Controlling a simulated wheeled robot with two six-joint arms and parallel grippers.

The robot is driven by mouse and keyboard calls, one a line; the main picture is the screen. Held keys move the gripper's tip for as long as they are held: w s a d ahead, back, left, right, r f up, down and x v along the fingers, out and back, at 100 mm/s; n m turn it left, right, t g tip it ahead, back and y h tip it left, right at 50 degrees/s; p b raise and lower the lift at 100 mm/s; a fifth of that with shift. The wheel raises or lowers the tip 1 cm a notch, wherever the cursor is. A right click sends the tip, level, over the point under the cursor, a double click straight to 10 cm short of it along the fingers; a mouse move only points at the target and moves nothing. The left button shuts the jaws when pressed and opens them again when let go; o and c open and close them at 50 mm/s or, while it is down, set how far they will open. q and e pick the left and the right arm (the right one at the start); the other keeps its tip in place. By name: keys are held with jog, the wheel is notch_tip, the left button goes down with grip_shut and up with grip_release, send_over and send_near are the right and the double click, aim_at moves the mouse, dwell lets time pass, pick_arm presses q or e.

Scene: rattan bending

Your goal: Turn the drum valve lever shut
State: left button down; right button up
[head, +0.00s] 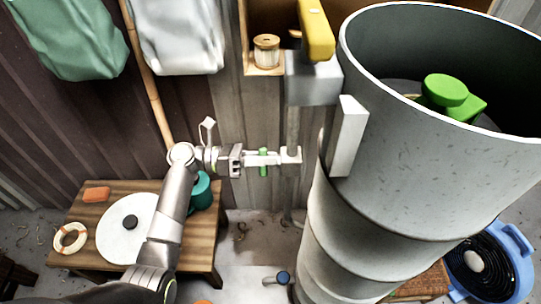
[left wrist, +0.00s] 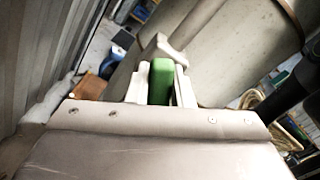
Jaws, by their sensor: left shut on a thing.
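The tall grey drum (head: 385,205) fills the right half of the head view. A pale vertical pipe (head: 291,128) runs beside its left wall. The green lever (head: 263,168) sits at a pale fitting on this pipe. My left gripper (head: 266,158) reaches in from the left and is shut on the lever. In the left wrist view the green lever (left wrist: 161,82) stands between the two pale fingers. The fingers hide part of it, and its exact angle is hard to tell. My right gripper is not in view.
A yellow handle (head: 316,32) sits on a grey box above the pipe. A wooden table (head: 205,246) at lower left bears a white disc, a ring and a teal pot. Cloths (head: 70,38) hang on the left wall.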

pick_arm(q)
jog(key=n, duration=0.1)
jog(key=n+p, duration=0.1)
jog(key=n, duration=0.1)
jog(key=shift+s+a+f, duration=0.1)
jog(key=shift+f, duration=0.15)
jog(key=n+p, duration=0.1)
jog(key=n, duration=0.1)
jog(key=shift+n, duration=0.4)
jog(key=shift+n+p, duration=0.6)
jog(key=shift+n, duration=0.2)
jog(key=n+p, duration=0.1)
jog(key=n, duration=0.1)
jog(key=shift+f+n+p, duration=0.15)
jog(key=shift+n+p, duration=0.15)
jog(key=shift+n, duration=0.1)
jog(key=shift+n+p, duration=0.3)
jog(key=shift+n, duration=0.3)
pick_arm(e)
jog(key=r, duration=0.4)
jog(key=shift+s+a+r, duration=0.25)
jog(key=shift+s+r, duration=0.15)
pick_arm(q)
jog(key=shift+f, duration=0.1)
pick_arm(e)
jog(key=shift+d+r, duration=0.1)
